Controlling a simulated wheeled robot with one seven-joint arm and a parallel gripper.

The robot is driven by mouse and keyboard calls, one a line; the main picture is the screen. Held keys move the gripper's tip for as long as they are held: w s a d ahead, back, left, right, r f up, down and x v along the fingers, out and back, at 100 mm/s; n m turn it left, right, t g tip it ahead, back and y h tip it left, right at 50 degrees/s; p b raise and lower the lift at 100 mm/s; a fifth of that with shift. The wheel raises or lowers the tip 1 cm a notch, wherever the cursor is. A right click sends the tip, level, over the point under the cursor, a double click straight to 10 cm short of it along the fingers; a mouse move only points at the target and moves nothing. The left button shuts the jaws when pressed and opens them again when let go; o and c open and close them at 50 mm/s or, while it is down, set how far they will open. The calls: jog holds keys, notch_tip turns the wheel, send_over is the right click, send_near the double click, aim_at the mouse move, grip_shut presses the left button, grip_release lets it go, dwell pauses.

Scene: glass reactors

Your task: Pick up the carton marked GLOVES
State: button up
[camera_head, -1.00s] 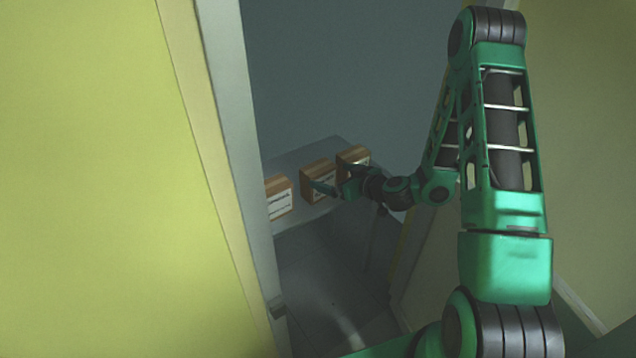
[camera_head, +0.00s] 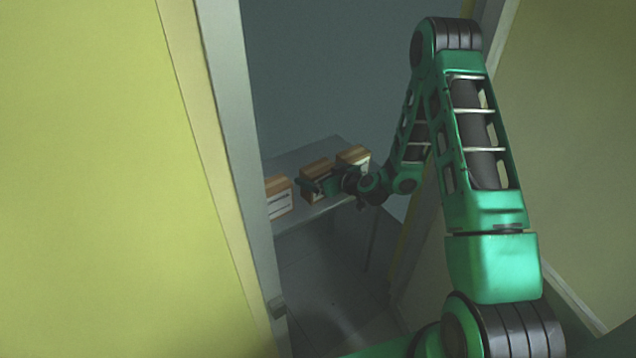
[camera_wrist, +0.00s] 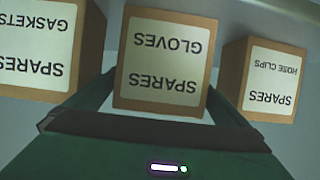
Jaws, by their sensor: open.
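The carton marked GLOVES (camera_wrist: 163,62) is a brown box with a white label, upside down in the wrist view, that also reads SPARES. It is the middle of three cartons. In the head view it (camera_head: 317,168) stands on a grey table, partly hidden by my gripper. My gripper (camera_head: 317,186) is open in front of this carton. In the wrist view the gripper's fingers (camera_wrist: 165,108) spread to either side of the carton's lower picture edge. I cannot tell whether they touch it.
A GASKETS carton (camera_wrist: 40,45) and a HOSE CLIPS carton (camera_wrist: 265,80) flank it closely. They stand on the grey table (camera_head: 300,152) beyond a doorway. The door frame (camera_head: 240,170) is left of my arm, and a yellow-green wall (camera_head: 100,180) fills the left.

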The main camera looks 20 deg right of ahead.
jog(key=c, duration=1.1)
jog(key=shift+r, duration=0.1)
